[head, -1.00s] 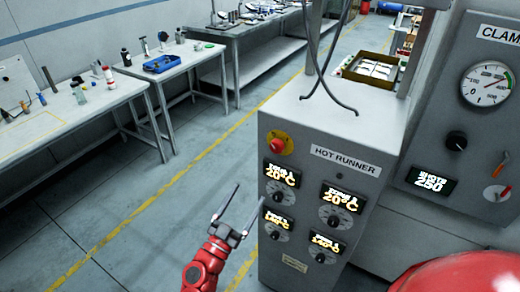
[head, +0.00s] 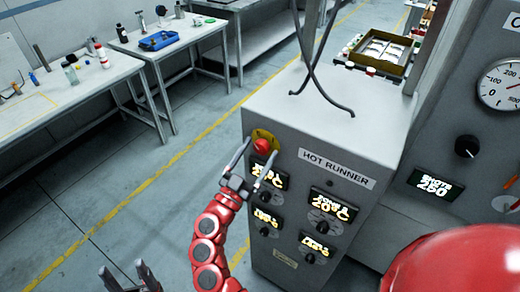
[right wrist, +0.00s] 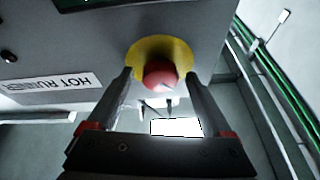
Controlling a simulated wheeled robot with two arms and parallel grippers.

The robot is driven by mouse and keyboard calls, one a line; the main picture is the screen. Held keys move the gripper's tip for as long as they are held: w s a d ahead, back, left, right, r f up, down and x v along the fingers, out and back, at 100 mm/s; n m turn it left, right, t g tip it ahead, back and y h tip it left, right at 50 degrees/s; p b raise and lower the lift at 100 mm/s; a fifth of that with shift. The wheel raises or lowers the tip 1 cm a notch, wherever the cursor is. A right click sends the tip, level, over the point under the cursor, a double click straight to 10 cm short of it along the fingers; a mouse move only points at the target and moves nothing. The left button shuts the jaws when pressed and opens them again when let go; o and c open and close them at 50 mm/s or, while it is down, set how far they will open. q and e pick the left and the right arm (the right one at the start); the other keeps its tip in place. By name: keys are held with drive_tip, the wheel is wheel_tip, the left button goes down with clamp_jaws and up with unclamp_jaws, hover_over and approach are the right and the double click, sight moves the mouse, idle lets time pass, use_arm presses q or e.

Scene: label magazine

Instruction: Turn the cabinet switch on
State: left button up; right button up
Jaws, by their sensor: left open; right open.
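The grey hot runner cabinet (head: 355,145) stands at the centre right. A red knob (head: 262,146) on a round yellow plate sits at its upper left front. My right gripper (head: 258,157) is open in front of the knob. In the right wrist view the knob (right wrist: 161,73) and the yellow plate (right wrist: 177,48) show between and just beyond the open fingers. I cannot tell whether a finger touches the knob. My left gripper (head: 121,268) is open and empty at the bottom left, over the floor, away from the cabinet.
Lit displays and dials, such as one temperature display (head: 334,206), fill the cabinet front, partly behind my right gripper. Black cables (head: 310,70) hang onto its top. A grey panel with a gauge (head: 505,84) stands right. Benches (head: 100,85) line the left; the floor between is clear.

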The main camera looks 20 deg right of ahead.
drive_tip(key=shift+c, duration=0.7)
clamp_jaws()
drive_tip(key=shift+f+m+g+h+b, duration=0.15)
drive_tip(key=shift+m+g+h+b, duration=0.4)
drive_tip(key=shift+m+b, duration=0.65)
drive_tip(key=m+g+b, duration=0.2)
drive_tip(key=m+b, duration=0.2)
drive_tip(key=m+g+b, duration=0.2)
drive_tip(key=m+b, duration=0.1)
drive_tip(key=m, duration=0.2)
drive_tip(key=m+g+b, duration=0.2)
drive_tip(key=m+b, duration=0.2)
drive_tip(key=m, duration=0.1)
drive_tip(key=shift+w+a+g+b, duration=0.2)
drive_tip(key=shift+w+g+b, duration=0.05)
drive_tip(key=shift+b, duration=0.1)
drive_tip(key=m+b, duration=0.2)
drive_tip(key=shift+r+m+g, duration=0.3)
drive_tip(key=shift+m, duration=0.1)
drive_tip(key=shift+r+m+g+y+b, duration=0.15)
drive_tip(key=shift+m+y+b, duration=0.25)
drive_tip(key=shift+m, duration=0.4)
drive_tip(key=shift+m+g+y+b, duration=0.2)
drive_tip(key=shift+m+b, duration=0.25)
drive_tip(key=shift+m, duration=0.35)
